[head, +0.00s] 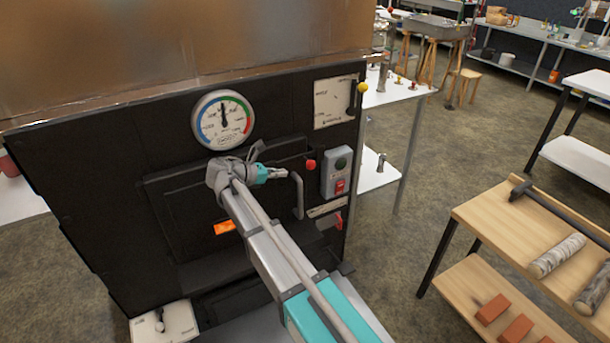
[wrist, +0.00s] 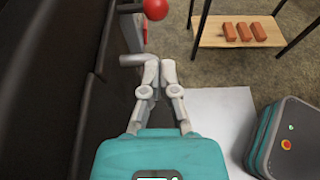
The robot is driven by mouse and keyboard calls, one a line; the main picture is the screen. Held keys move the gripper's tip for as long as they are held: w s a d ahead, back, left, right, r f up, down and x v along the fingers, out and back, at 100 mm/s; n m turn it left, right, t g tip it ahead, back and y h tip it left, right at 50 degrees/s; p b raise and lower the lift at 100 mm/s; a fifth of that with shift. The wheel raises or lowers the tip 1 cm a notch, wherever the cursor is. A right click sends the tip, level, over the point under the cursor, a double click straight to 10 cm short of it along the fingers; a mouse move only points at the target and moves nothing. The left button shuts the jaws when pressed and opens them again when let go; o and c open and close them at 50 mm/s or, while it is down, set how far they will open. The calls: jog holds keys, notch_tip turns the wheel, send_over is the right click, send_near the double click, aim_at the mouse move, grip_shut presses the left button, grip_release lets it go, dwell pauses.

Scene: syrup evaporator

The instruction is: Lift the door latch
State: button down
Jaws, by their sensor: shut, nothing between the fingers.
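The black firebox door (head: 195,200) is on the front of the evaporator. A dark latch bar with a red ball knob (head: 311,165) is at the door's upper right; the red ball (wrist: 155,8) also shows at the top of the wrist view. A grey bent handle (head: 299,195) hangs just below the knob, and its upper part (wrist: 130,60) shows in the wrist view. My gripper (head: 283,173) is shut and empty. Its fingertips (wrist: 158,68) are just beside the grey handle and below the red ball; I cannot tell whether they touch the handle.
A grey switch box (head: 336,172) with a red button is right of the handle. A round gauge (head: 223,120) is above the door. A wooden bench (head: 535,235) with logs and bricks stands at the right. Floor between them is clear.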

jog(key=b+x, duration=0.3)
jog(key=x, duration=0.7)
dwell(0.4)
jog(key=shift+f, duration=0.1)
